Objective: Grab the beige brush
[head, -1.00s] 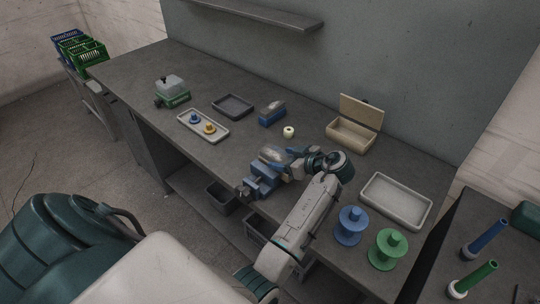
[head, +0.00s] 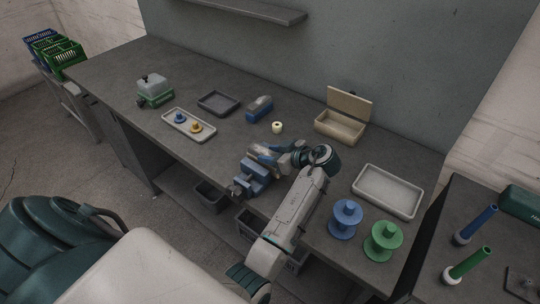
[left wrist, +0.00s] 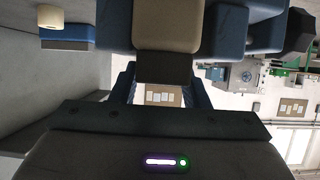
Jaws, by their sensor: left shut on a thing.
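The beige brush (left wrist: 167,25) shows at the top of the left wrist view as a beige block with a dark lower part. It sits between the blue fingers of my left gripper, which is shut on it. In the head view my left gripper (head: 272,151) is low over the bench, just behind the blue vise (head: 255,172). The brush cannot be made out clearly there. Whether it touches the vise or bench cannot be told. My right gripper is in neither view.
Behind the gripper stand a cream roll (head: 277,127) and a blue block (head: 260,108). An open wooden box (head: 340,125) is at the back right. A pale tray (head: 388,190), a blue spool (head: 346,218) and a green spool (head: 383,241) are to the right. Bare bench lies left of the vise.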

